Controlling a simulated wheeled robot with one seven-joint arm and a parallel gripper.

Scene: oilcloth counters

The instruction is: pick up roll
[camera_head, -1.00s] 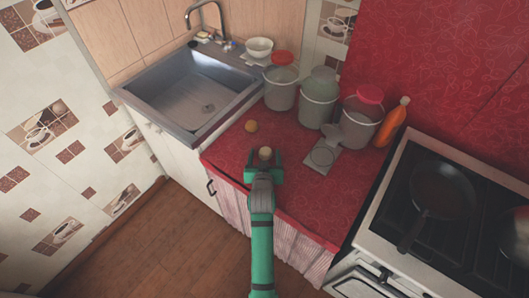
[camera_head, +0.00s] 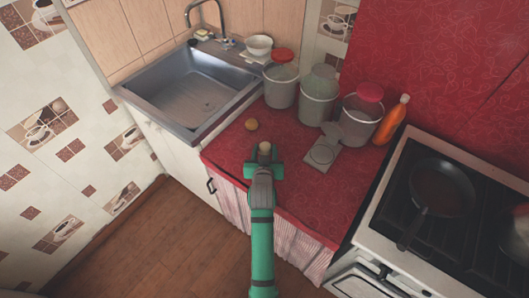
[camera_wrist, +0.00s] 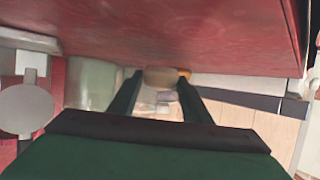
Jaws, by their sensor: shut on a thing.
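The roll (camera_head: 265,147) is a small beige piece standing up between the fingers of my gripper (camera_head: 265,160), over the red counter near its front edge. In the wrist view the roll (camera_wrist: 160,76) shows brownish between the two dark fingertips (camera_wrist: 160,84), and the fingers are shut on it. Its lower part is hidden by the gripper in the head view. How far it is above the counter I cannot tell exactly.
The sink (camera_head: 190,92) is left, the stove with a pan (camera_head: 442,188) right.

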